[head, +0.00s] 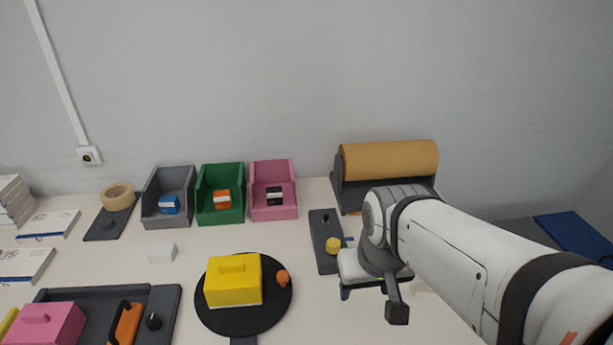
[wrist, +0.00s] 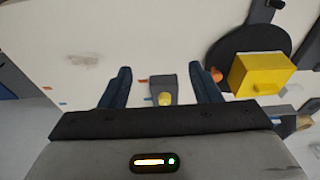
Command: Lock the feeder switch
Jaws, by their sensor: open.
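The likely feeder switch is a dark grey plate (head: 323,262) with a yellow knob (head: 333,245) near its front and a small black part (head: 325,219) near its back. It lies flat on the white table, right of centre in the head view. In the wrist view the yellow knob (wrist: 165,99) shows between my fingers, with the dark plate (wrist: 162,82) behind it. My gripper (wrist: 160,70) is open and empty, its two dark blue fingers spread either side of the plate. In the head view my gripper (head: 346,293) is just right of the plate, mostly hidden by my arm.
A black turntable (head: 220,322) bears a yellow lidded box (head: 233,280) and an orange knob (head: 282,278), left of the plate. A brown paper roll (head: 390,159) stands behind. Grey, green (head: 207,185) and pink bins stand at the back. Bare table lies in front of the plate.

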